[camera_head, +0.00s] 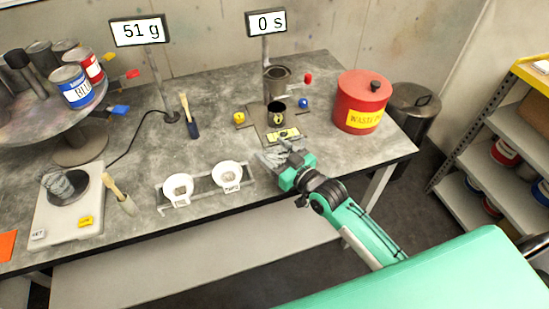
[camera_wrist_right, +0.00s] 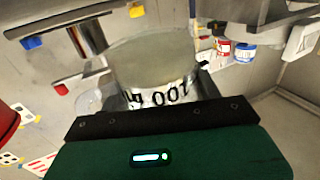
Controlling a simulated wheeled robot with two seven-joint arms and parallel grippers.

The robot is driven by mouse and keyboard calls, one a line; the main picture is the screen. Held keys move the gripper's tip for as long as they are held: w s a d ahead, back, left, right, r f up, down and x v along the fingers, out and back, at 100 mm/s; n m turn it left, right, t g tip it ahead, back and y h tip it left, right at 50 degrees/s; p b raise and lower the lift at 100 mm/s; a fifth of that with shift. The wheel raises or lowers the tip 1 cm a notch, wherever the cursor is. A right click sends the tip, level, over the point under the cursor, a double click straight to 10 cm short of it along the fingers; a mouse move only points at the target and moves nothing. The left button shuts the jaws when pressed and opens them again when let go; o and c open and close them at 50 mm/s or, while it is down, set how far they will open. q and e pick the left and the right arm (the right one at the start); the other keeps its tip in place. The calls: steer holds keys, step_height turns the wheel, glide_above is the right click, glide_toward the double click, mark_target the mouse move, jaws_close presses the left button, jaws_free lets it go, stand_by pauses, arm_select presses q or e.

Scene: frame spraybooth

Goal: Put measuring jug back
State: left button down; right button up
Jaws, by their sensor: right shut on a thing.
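My right gripper (camera_head: 280,157) is over the bench's front right part, near the yellow-labelled plate. It is shut on the measuring jug. In the right wrist view the jug (camera_wrist_right: 155,62) is a pale, see-through vessel with dark "100" marking, held at the fingers. In the head view the jug is hard to make out, so I cannot tell whether it touches the bench. My left gripper is not in view.
The grey bench (camera_head: 215,115) holds a metal stand with a dark cup (camera_head: 277,117), a red waste can (camera_head: 361,102), two white funnels in a rack (camera_head: 205,194), a scale (camera_head: 85,212) and a brush (camera_head: 189,118). A turntable with cans (camera_head: 60,148) stands left.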

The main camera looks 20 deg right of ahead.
step_height(320, 180, down, 3)
steer(key=shift+f, duration=0.1)
steer(key=shift+f, duration=0.1)
steer(key=o, duration=1.1)
